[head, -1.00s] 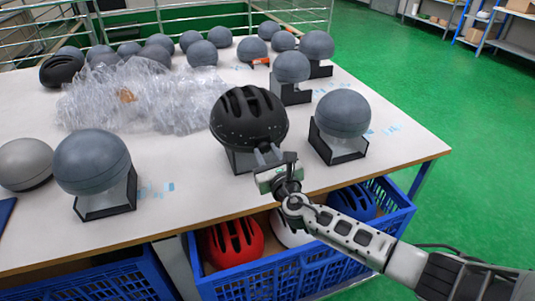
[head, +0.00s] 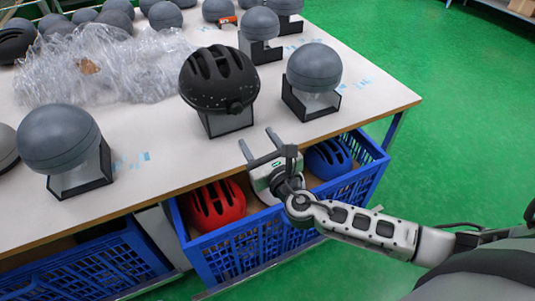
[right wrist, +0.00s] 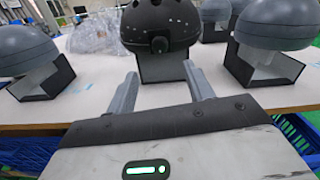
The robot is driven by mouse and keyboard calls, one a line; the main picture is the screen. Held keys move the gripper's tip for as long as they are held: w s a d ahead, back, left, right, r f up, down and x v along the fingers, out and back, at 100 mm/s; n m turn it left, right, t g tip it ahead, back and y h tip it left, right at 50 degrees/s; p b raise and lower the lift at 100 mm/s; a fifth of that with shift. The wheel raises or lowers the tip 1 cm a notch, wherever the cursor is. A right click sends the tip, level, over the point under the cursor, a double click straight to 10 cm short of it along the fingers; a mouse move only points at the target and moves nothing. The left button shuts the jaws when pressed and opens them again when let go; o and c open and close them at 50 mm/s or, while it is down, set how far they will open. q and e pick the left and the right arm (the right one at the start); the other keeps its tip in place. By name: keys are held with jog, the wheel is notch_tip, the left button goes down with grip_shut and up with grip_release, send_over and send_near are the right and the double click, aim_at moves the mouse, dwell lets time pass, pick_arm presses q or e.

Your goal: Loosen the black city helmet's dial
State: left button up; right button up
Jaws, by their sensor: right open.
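The black city helmet (head: 215,75) sits on a stand (head: 226,122) near the table's front edge. Its round dial (head: 236,107) is at the lower back of the helmet, facing me. The helmet (right wrist: 160,22) and dial (right wrist: 159,45) also show in the right wrist view, straight ahead. My right gripper (head: 257,140) is in front of the stand and below the dial, apart from both. Its two fingers (right wrist: 158,85) are spread with nothing between them. My left gripper is not in view.
Grey head forms on black stands flank the helmet, one at the right (head: 314,68) and one at the left (head: 60,138). Crumpled clear plastic wrap (head: 105,65) lies behind. Below the table edge, a blue crate (head: 250,258) holds a red helmet (head: 217,205) and a blue helmet (head: 328,158).

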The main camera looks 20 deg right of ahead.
jog(key=shift+s+d, duration=0.1)
jog(key=shift+s, duration=2.2)
